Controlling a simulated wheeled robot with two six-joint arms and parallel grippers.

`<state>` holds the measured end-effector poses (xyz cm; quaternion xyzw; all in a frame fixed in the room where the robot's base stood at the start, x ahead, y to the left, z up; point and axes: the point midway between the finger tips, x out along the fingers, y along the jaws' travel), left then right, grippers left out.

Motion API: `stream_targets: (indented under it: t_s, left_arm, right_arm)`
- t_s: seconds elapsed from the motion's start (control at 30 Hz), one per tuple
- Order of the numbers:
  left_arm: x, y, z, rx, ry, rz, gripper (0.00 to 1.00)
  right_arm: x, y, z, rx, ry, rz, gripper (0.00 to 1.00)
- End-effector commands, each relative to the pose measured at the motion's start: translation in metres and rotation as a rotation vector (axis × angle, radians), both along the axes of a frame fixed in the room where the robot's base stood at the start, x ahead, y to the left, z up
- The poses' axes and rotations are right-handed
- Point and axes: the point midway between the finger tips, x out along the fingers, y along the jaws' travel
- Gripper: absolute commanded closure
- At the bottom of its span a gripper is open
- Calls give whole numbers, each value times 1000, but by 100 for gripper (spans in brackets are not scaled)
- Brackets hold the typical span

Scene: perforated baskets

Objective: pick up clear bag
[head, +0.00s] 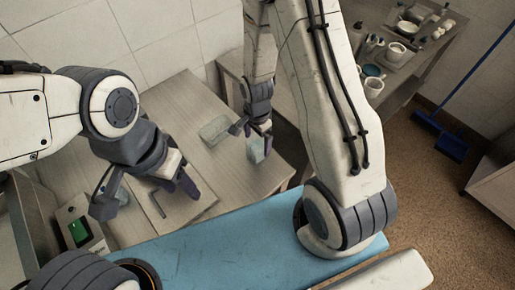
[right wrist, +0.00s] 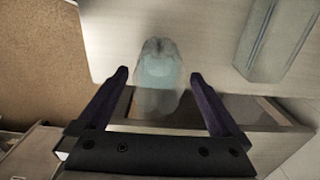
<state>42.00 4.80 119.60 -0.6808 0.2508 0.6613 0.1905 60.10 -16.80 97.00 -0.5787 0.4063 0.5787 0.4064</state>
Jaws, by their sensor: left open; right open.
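A clear, pale teal bag (right wrist: 160,68) with a bunched top lies near the table edge in the right wrist view. It also shows in the head view (head: 257,151), partly hidden by my right gripper (head: 250,137). My right gripper is open, with one finger to each side of the bag; I cannot tell whether they touch it. My left gripper (head: 146,196) is open over the left part of the table, apart from the bag. A small clear item shows partly behind its left finger.
A clear box-like object (head: 214,130) lies left of the bag and also shows in the right wrist view (right wrist: 274,42). A thin bent rod (head: 157,204) lies below my left gripper. A device with a green screen (head: 79,231) stands at left. A blue surface (head: 215,250) lies in front.

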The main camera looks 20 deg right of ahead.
Motion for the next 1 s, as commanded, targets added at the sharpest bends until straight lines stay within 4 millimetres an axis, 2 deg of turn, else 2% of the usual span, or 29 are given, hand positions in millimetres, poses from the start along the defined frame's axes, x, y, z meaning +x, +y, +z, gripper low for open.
stream_targets:
  t_s: [0.13, 0.33, 0.5, 0.8, 0.97, 1.0]
  left_arm:
    - [0, 0, 5, 0, 0, -1, 50]
    - [0, 0, 19, 0, 0, -3, 50]
    - [0, 0, 17, 0, 0, -3, 50]
    - [0, 0, 17, 0, 0, -3, 50]
    - [0, 0, 17, 0, 0, -3, 50]
    - [0, 0, 17, 0, 0, -3, 50]
  right_arm:
    - [-1, 0, -7, 0, 3, 1, 0]
    - [-3, 0, -29, 0, 5, 2, 0]
    - [-3, 0, -50, 0, 2, 0, 0]
    - [-2, 0, -53, 0, 0, 2, 0]
    - [-2, 0, -53, 0, 0, 2, 61]
    - [-2, 0, -53, 0, 0, 2, 76]
